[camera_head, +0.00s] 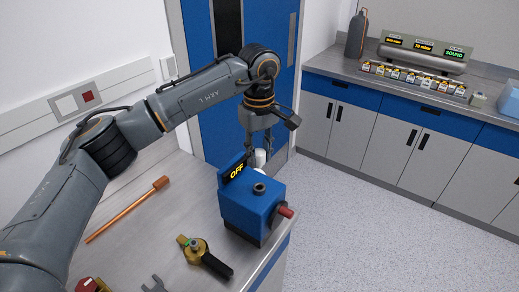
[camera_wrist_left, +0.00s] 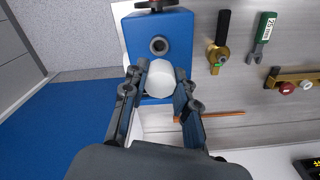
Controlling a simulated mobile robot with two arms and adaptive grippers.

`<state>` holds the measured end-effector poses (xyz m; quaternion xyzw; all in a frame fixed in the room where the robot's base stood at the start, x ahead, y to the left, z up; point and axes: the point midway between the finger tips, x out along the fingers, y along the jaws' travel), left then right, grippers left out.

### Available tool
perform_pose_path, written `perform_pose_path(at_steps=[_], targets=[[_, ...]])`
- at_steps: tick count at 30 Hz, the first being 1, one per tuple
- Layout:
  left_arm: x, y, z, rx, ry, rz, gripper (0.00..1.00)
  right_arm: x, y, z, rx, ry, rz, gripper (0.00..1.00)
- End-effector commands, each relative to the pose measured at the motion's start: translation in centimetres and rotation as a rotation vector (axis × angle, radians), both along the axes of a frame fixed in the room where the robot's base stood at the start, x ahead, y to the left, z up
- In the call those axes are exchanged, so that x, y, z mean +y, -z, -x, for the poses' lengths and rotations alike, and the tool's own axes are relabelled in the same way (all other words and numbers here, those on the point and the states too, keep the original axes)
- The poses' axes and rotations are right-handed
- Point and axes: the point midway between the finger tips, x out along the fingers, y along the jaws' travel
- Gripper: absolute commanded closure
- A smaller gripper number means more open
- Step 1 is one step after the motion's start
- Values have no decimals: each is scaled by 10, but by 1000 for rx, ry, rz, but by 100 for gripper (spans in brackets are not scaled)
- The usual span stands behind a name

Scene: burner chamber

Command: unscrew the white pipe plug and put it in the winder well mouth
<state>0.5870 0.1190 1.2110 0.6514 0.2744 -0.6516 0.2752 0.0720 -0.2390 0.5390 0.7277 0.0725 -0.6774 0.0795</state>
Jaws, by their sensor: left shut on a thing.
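My left gripper (camera_head: 257,148) points down at the far side of a blue box with an "OFF" display (camera_head: 252,208). In the left wrist view its two fingers (camera_wrist_left: 161,90) are closed on the white pipe plug (camera_wrist_left: 159,83), a round white piece. Whether the plug still touches a pipe is hidden. My right gripper is not in view.
On the bench (camera_head: 160,215) lie a copper-coloured rod (camera_head: 125,210) and a brass valve with black handle (camera_head: 205,258). The box has a red knob (camera_head: 286,212). A blue door (camera_head: 215,110) is behind. A counter with several small labelled items (camera_head: 415,78) stands at the right, across clear floor.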

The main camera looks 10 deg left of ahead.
Motion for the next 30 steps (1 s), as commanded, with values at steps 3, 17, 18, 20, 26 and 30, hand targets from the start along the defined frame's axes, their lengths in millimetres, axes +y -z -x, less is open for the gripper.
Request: perform_pose_path(at_steps=[3, 17, 18, 20, 26, 30], targets=[[0, 0, 0, 0, 1, 0, 100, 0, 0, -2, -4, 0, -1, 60], [0, 25, 0, 0, 5, 0, 100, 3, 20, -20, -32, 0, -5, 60], [0, 29, 0, 0, 5, 0, 100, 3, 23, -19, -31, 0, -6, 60], [0, 35, 0, 0, 5, 0, 100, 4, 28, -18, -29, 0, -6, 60], [0, 52, 0, 0, 5, 0, 100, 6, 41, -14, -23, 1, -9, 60], [0, 58, 0, -1, 5, 1, 100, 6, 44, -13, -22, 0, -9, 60]])
